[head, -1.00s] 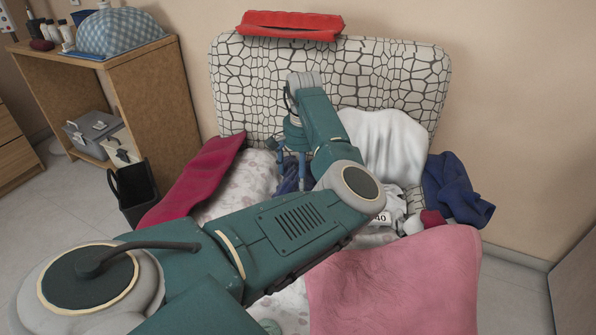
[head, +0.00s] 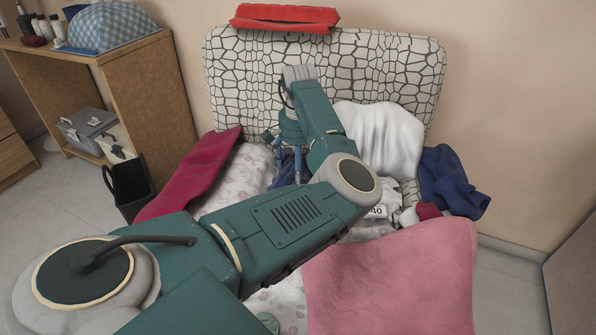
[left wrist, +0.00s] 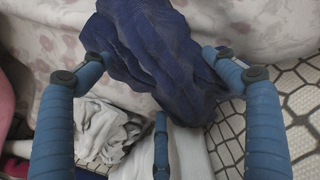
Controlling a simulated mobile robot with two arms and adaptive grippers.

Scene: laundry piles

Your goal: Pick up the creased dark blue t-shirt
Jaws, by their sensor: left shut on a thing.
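A creased dark blue cloth (left wrist: 160,50), which looks like the t-shirt, is between the blue fingers of my left gripper (left wrist: 158,75) in the left wrist view. The gripper is shut on it, and the cloth bunches between the fingertips. In the head view the left gripper (head: 284,152) is over the bed, and only part of the dark blue t-shirt (head: 286,168) shows beneath it. My left arm hides much of the bed's middle. My right gripper is not in view.
Another dark blue garment (head: 452,180) hangs at the bed's right edge, beside a white cloth (head: 378,138). A pink cloth (head: 395,280) lies in front and a crimson one (head: 195,175) at left. A red cloth (head: 285,17) tops the patterned headboard (head: 230,70). A wooden shelf (head: 150,95) stands at left.

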